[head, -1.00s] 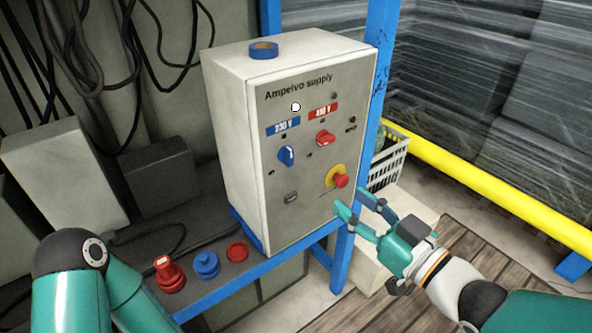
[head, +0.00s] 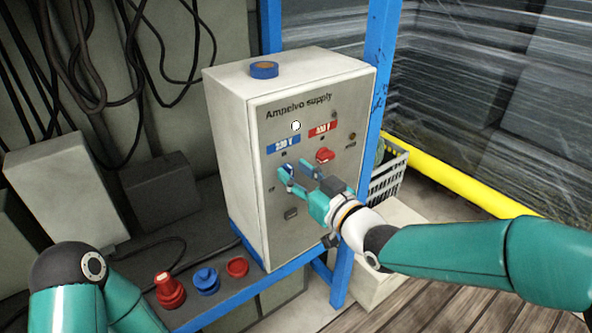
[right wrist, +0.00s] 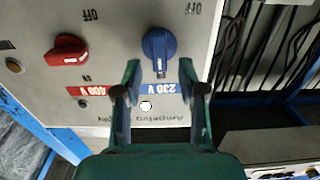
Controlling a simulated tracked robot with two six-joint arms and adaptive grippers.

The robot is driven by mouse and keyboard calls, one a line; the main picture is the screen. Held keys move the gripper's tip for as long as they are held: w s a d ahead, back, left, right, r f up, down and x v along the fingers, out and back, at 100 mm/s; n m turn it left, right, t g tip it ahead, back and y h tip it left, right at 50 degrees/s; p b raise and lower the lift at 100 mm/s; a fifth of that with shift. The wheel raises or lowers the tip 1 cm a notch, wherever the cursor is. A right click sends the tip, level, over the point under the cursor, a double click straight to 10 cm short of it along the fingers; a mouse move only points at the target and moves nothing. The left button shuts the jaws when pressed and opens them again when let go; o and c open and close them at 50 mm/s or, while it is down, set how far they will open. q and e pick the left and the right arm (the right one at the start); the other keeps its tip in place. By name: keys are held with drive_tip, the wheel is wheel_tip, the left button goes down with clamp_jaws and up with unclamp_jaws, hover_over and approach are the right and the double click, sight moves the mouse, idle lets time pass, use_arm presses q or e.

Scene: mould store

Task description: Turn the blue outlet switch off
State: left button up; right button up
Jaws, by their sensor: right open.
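The blue outlet switch (right wrist: 160,48) is a round knob with a handle on the grey-white supply cabinet (head: 232,150). In the right wrist view, which is upside down, its white mark faces the 230 V label (right wrist: 162,87), away from the OFF print. My right gripper (head: 296,173) is open in front of the panel, partly covering the blue switch in the head view. In the right wrist view its fingers (right wrist: 160,88) are spread to either side of the switch's line; contact is not clear. My left gripper is out of view.
A red switch (head: 325,155) with a 400 V label sits beside the blue one. A white lamp (head: 296,126) is above. The yellow-backed red button is hidden by my right arm. Red and blue plugs stand on the shelf; a blue tape roll (head: 264,70) lies on top.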

drive_tip(key=shift+w+a, duration=0.25)
drive_tip(key=shift+w, duration=0.05)
clamp_jaws()
